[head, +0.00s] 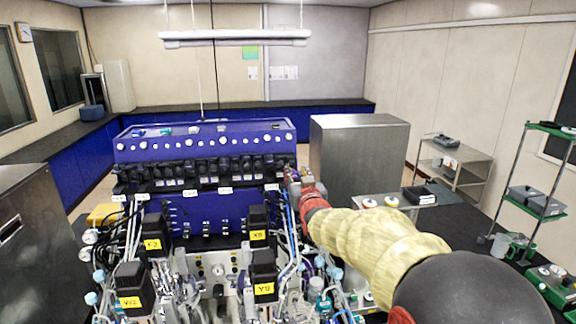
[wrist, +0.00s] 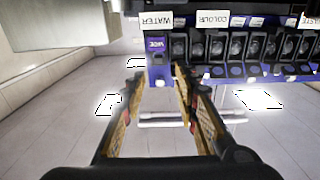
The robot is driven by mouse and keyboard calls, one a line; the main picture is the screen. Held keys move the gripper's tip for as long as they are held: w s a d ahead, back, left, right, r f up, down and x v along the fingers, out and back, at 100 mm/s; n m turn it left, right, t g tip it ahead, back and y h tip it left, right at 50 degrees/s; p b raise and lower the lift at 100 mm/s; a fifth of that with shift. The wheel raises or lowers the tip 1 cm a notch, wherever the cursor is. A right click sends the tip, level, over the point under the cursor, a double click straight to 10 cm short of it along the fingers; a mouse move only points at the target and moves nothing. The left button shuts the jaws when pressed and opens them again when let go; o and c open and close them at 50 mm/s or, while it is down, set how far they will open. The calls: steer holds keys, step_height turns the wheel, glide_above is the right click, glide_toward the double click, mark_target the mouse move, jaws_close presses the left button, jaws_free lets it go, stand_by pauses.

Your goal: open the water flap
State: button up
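The water flap (wrist: 158,50) is a small blue-purple panel under the upside-down WATER label (wrist: 158,20) in the wrist view. Its open or shut state is not clear. My gripper (wrist: 159,74) has its two fingers spread, with nothing between them. The fingertips lie on either side of the flap in the picture; I cannot tell whether they touch it. In the head view my gripper (head: 292,178) is small, at the right end of the blue bioreactor unit (head: 205,140), and the flap cannot be made out there.
Beside the flap runs a row of black slots (wrist: 235,48) under the COLOUR label (wrist: 229,20). A grey block (wrist: 65,25) fills the wrist view's upper left. In the head view, a steel cabinet (head: 358,158) stands right of the unit; tubes and black motors (head: 263,265) crowd the front.

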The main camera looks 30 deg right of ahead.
mark_target(292, 162)
steer(key=p+x, duration=0.2)
steer(key=x, duration=0.5)
steer(key=shift+w+d, duration=0.1)
steer(key=shift+d, duration=0.05)
steer(key=c, duration=0.3)
steer(key=c, duration=0.4)
jaws_close()
